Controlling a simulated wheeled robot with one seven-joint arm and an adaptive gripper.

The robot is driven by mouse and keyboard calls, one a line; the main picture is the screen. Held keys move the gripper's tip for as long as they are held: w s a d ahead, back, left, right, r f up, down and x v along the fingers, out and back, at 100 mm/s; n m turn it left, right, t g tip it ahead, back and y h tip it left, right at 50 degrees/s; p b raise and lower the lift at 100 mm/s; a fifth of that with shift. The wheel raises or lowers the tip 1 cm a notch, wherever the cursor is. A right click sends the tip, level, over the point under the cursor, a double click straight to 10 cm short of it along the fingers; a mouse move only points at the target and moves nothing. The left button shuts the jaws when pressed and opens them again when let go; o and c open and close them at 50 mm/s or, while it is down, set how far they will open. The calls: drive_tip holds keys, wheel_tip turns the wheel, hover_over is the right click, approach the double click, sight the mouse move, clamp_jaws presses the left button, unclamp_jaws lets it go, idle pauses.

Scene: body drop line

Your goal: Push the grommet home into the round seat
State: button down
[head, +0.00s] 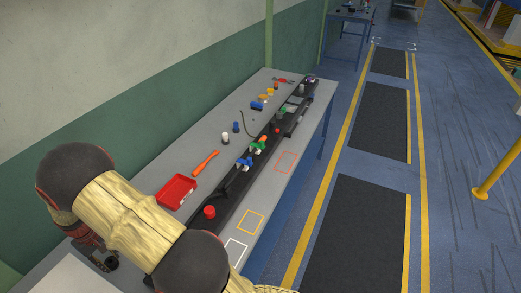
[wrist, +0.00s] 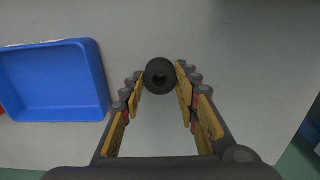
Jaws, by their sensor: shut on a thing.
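The grommet (wrist: 160,74) is a small dark round ring with a hole in its middle, seen end-on in the wrist view. My gripper (wrist: 160,76) is shut on it, with the yellow-padded fingers on its left and right sides at their tips. A plain light grey surface shows behind the grommet; I cannot tell the gap to it. I cannot pick out the round seat in either view.
A blue tray (wrist: 52,82) lies left of my gripper in the wrist view. The long bench (head: 185,153) carries a red tray (head: 176,191), an orange-handled tool (head: 205,163), a red knob (head: 209,212) and several small coloured parts. The wall runs along its left side.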

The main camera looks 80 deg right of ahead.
sight(110, 261)
drive_tip(key=shift+r+p, duration=1.75)
drive_tip(key=shift+r, duration=1.55)
